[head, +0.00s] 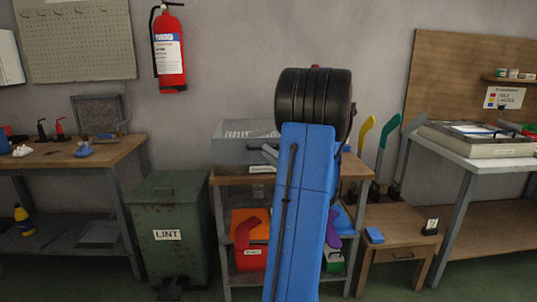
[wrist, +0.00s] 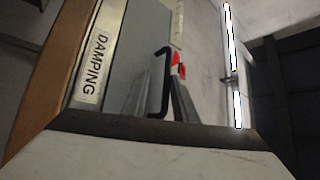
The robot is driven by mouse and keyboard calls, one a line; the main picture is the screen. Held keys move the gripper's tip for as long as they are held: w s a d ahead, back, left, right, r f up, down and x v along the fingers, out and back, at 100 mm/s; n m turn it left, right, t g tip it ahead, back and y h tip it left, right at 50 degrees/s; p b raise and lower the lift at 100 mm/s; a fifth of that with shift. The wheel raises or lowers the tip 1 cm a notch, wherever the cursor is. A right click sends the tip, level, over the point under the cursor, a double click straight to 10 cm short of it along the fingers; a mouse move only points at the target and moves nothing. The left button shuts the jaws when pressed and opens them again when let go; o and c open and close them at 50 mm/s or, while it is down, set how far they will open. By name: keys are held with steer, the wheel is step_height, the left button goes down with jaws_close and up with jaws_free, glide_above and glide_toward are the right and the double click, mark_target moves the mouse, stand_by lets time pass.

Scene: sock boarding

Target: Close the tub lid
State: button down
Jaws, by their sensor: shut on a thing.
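The grey tub (head: 235,155) stands on the wooden top of the middle stand in the head view, partly behind my blue arm. In the wrist view its label strip (wrist: 90,75) reads DAMPING, with a smooth grey surface (wrist: 122,60) beside it. A black bracket-shaped handle (wrist: 163,84) stands at that surface, apparently the lid's. My gripper (wrist: 178,68), with red tips, is shut on the handle. My arm hides the gripper in the head view. I cannot tell how far the lid is raised.
A green lint bin (head: 168,225) stands left of the stand. Orange and red containers (head: 250,240) sit on its lower shelf. Tall sock boards (head: 387,145) and a low wooden table (head: 400,218) are to the right. A fire extinguisher (head: 168,50) hangs behind.

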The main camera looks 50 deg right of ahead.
steer(key=shift+w+f, duration=0.1)
steer(key=shift+f, duration=0.45)
steer(key=c, duration=1.8)
jaws_free()
steer(key=shift+c, duration=0.2)
steer(key=shift+d, duration=0.1)
steer(key=v, duration=1.7)
steer(key=shift+s+r, duration=0.3)
steer(key=shift+r, duration=0.05)
